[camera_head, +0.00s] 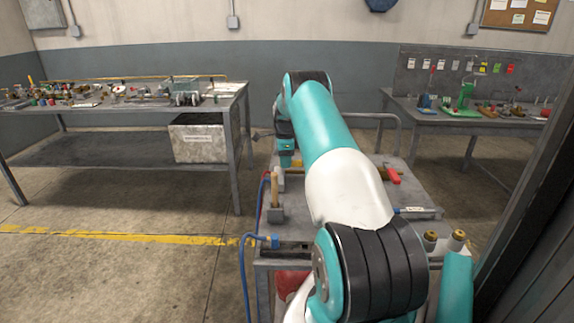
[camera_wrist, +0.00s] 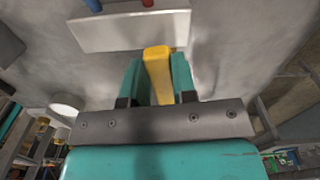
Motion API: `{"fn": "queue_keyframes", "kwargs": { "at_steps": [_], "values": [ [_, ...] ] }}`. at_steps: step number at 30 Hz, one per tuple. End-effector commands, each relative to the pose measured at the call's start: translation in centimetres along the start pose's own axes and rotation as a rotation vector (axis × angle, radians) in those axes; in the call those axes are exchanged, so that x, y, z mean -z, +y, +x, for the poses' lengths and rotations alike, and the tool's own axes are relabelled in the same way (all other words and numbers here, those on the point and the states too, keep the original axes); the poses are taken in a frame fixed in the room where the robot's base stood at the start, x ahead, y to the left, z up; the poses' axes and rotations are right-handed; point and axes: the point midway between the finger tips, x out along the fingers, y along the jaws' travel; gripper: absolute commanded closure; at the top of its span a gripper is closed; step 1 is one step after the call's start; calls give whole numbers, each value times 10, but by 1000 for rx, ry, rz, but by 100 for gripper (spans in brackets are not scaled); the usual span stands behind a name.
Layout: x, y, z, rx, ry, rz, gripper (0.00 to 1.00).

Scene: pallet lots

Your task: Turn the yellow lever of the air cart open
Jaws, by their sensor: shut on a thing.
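The yellow lever (camera_wrist: 158,72) stands between the two teal fingers of my gripper (camera_wrist: 157,78) in the wrist view. The fingers are shut on it, one on each side. Its far end is close to a pale metal block or plate (camera_wrist: 130,31) with a blue and a red fitting at its edge. In the head view, my arm reaches over the grey air cart (camera_head: 415,190), with the wrist pointing down at its far left part. The arm hides much of the cart top, and the lever's angle is hard to tell there.
Blue and red hoses (camera_head: 243,275) hang at the cart's left side. A red-handled item (camera_head: 391,175) lies on the cart's right. A cluttered workbench (camera_head: 120,108) stands left, another bench (camera_head: 460,122) at back right. A dark post (camera_head: 530,190) is close on the right.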

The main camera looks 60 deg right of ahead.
Motion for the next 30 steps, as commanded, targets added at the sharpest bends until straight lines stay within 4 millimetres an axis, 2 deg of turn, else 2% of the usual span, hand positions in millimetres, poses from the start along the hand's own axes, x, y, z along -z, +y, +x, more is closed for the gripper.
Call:
{"fn": "queue_keyframes", "kwargs": {
  "at_steps": [9, 25, 26, 28, 29, 30],
  "values": [
    [2, -14, -1, 6, -1, 114, 100],
    [4, -17, -3, 11, -1, 143, 100],
    [4, -17, -3, 11, -1, 143, 70],
    [4, -17, -3, 10, -1, 142, 54],
    [4, -17, -3, 9, -1, 141, 49],
    [3, -16, -2, 7, -1, 140, 49]
  ]
}}
